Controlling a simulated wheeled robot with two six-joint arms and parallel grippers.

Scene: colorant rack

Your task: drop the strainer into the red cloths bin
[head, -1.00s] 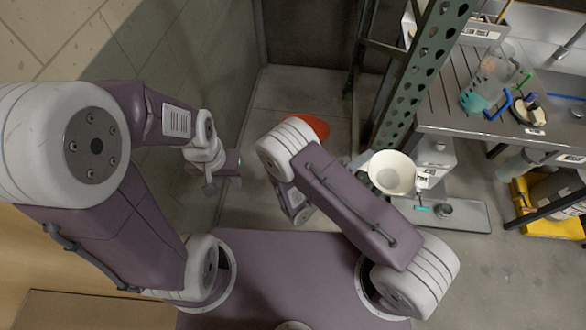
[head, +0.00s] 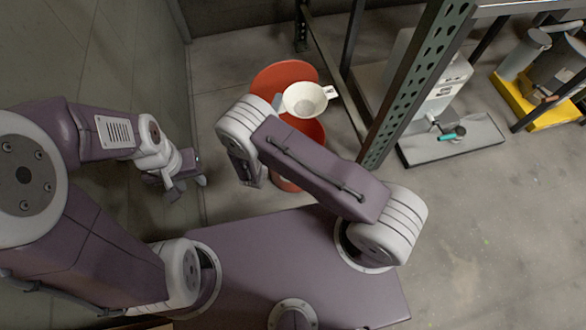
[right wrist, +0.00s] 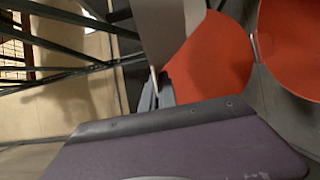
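The strainer (head: 305,99) is a cream, funnel-like bowl with a small labelled tab on its right. My right gripper (head: 277,102) is mostly hidden behind my own forearm in the head view; a pale fingertip shows at the strainer's left edge. In the right wrist view the fingers (right wrist: 159,92) meet on the strainer's pale wall (right wrist: 168,30). The red cloths bin (head: 311,130) stands on the floor, with a round red lid (head: 272,78) raised behind it. The strainer appears above the bin, covering part of its opening. My left gripper (head: 186,186) is open and empty at the left.
A green perforated rack post (head: 420,75) rises right of the bin. A grey platform scale (head: 455,140) with a pale container stands beyond it. A yellow tray (head: 545,112) sits at far right. A wall is at left; the floor at lower right is clear.

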